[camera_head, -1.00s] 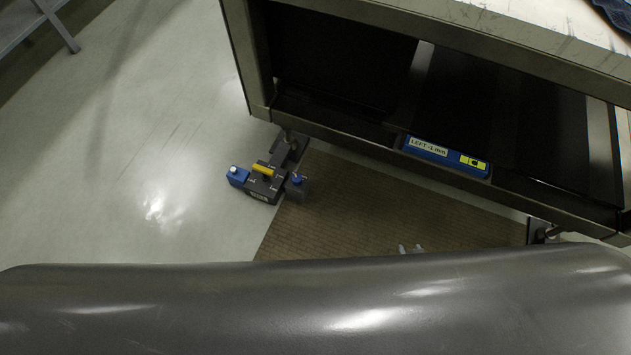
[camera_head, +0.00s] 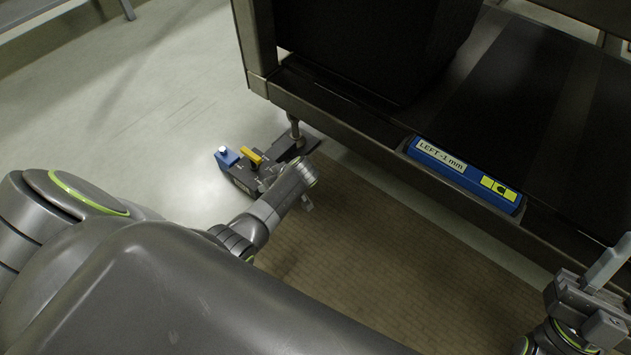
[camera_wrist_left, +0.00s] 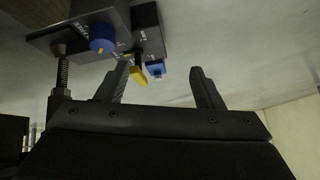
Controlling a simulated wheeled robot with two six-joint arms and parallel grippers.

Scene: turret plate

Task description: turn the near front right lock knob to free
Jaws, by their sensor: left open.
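A dark jack unit with a yellow lever (camera_head: 250,156) and a blue block (camera_head: 227,157) with a white top stands on the floor by the table's front left foot. My left gripper (camera_wrist_left: 163,72) is open and empty in the left wrist view. There, a round blue knob (camera_wrist_left: 102,46) lies up and left of the fingers, and the yellow lever (camera_wrist_left: 138,77) and blue block (camera_wrist_left: 155,69) show between them. In the head view my left wrist hides the unit's right part, including the round knob. My right gripper (camera_head: 592,290) is at the lower right; its jaw opening is unclear.
The table frame (camera_head: 340,123) runs above and right of the unit, with a blue "LEFT -1 mm" label (camera_head: 462,175) on its front edge. A threaded foot (camera_wrist_left: 62,72) stands left of the fingers. A brown mat (camera_head: 370,245) covers the floor; open floor lies left.

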